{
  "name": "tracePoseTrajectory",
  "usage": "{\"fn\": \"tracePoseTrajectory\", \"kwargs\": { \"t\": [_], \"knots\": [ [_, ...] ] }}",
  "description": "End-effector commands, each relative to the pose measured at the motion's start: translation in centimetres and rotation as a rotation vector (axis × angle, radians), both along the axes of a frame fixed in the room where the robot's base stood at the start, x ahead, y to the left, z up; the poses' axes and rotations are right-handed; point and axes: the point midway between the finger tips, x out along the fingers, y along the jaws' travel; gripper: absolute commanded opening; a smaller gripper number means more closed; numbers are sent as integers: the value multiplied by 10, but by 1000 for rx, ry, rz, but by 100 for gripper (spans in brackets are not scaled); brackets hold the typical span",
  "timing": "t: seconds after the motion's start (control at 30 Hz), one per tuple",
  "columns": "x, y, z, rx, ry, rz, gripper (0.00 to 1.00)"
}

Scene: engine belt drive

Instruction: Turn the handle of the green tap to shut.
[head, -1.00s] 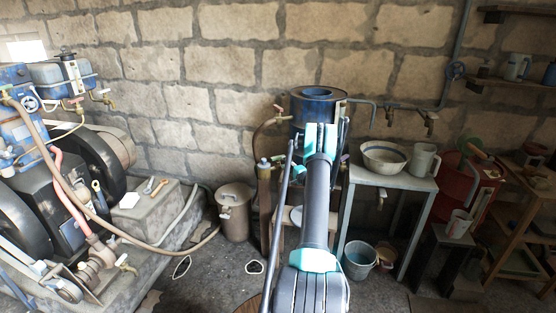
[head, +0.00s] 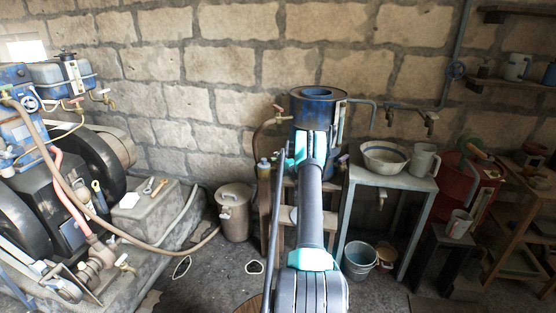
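My arm reaches away from me to the blue cylindrical tank (head: 316,103) by the wall. My gripper (head: 314,145), with teal parts, is in front of the tank's lower part. I see it from behind, and my own arm hides its fingertips, so I cannot tell whether it is open or shut. A small tap with a reddish handle (head: 281,112) is at the tank's left side, apart from the gripper. I cannot make out a clearly green tap handle; it may be hidden behind my arm or gripper.
A grey table (head: 390,179) with a bowl (head: 385,157) and a mug (head: 424,160) stands right of my arm. Buckets (head: 359,260) are below it. A lidded bin (head: 234,212) stands to the left. Pipes with wall taps (head: 431,122) run at the right. Machinery fills the left.

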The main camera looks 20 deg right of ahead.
Motion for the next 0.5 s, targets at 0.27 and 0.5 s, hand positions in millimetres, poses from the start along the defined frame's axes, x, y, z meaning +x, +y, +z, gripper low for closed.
{"fn": "tracePoseTrajectory", "kwargs": {
  "t": [0.27,0.5],
  "knots": [
    [0,0,0,0,0,0,0],
    [0,0,0,0,0,-22,0]
  ]
}}
